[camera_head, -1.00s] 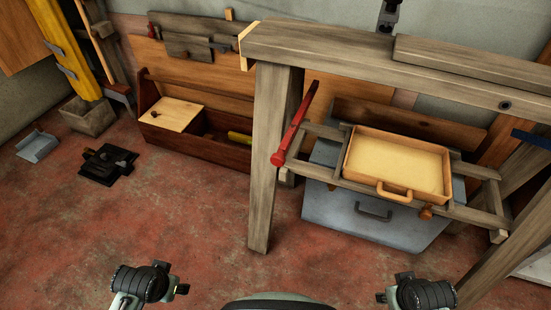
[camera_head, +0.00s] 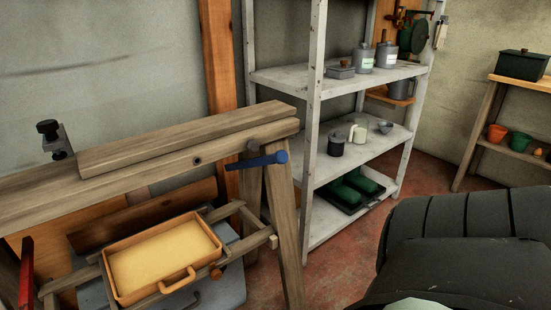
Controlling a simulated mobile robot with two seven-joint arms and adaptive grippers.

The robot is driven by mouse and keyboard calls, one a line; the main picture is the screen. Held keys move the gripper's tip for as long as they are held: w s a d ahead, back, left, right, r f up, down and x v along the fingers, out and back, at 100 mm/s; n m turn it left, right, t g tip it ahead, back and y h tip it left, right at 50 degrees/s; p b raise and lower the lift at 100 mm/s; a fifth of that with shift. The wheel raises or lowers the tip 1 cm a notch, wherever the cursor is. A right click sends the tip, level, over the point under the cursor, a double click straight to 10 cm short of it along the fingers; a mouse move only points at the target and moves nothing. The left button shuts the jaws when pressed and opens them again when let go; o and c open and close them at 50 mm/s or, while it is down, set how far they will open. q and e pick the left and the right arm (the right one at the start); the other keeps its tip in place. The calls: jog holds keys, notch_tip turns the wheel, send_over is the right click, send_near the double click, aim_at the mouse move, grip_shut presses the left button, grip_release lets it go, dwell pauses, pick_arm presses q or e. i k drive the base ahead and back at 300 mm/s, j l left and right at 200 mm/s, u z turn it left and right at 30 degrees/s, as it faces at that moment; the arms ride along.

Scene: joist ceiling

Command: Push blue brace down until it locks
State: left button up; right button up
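The blue brace (camera_head: 258,160) is a short bar with a round knob end, at the right end of the wooden sawhorse (camera_head: 150,165). It sticks out roughly level, near the top of the right leg (camera_head: 284,215). A red brace (camera_head: 27,272) shows at the far left edge, partly cut off. A large dark rounded part of my own body fills the lower right. I see no fingertips of either gripper in this view, and nothing of mine touches the blue brace.
An orange tray (camera_head: 194,277) sits on the sawhorse's lower rails. A grey metal shelf (camera_head: 312,120) with jars and green items stands just behind and right of the blue brace. A wooden bench (camera_head: 478,128) stands at the far right. Red floor (camera_head: 428,172) is open between them.

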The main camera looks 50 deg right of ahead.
aim_at(281, 157)
jog(key=z, duration=1.5)
